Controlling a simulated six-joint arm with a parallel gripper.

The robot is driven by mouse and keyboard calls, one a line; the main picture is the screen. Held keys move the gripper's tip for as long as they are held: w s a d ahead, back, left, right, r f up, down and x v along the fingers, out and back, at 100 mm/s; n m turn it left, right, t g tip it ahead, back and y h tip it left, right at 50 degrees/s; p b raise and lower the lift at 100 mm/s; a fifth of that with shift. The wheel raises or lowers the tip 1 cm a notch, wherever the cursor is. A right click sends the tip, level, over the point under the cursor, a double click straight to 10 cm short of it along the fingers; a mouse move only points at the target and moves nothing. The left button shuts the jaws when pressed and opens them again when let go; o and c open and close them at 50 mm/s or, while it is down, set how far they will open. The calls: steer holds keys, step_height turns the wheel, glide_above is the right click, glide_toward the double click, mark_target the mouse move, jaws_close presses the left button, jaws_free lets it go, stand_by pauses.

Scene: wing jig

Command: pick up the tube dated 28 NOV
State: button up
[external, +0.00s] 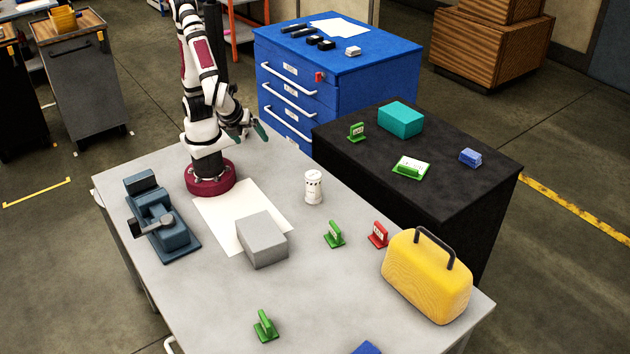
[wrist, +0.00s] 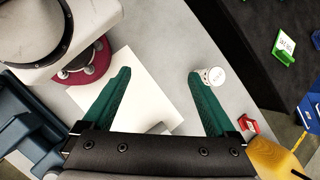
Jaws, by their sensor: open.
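A white tube (external: 313,188) with dark marks around its side stands upright on the grey table, right of the white sheet. It also shows in the wrist view (wrist: 214,77), just beyond the right fingertip; its print is too small to read. My gripper (external: 248,133) has dark green fingers. It is open and empty, above the table's far edge, up and left of the tube in the external view. In the wrist view my gripper (wrist: 159,75) has its fingers spread over the white sheet, with the tube outside them.
A grey block (external: 262,240) rests partly on the white sheet (external: 215,212). A blue-grey vise (external: 162,222) stands left. Green (external: 334,235) and red (external: 378,234) label holders and a yellow case (external: 428,275) stand right. A black cabinet (external: 455,190) adjoins the table. The table around the tube is clear.

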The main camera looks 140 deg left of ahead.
steer(key=w+a+f+m+y, duration=0.1)
steer(key=w+f+m+y, duration=0.35)
steer(key=w, duration=0.25)
steer(key=m+t+y, duration=0.2)
steer(key=m+y, duration=0.1)
steer(key=m, duration=0.1)
glide_toward(307, 178)
steer(key=x, duration=1.2)
steer(key=shift+a+f, duration=0.15)
steer(key=shift+a, duration=0.1)
jaws_close()
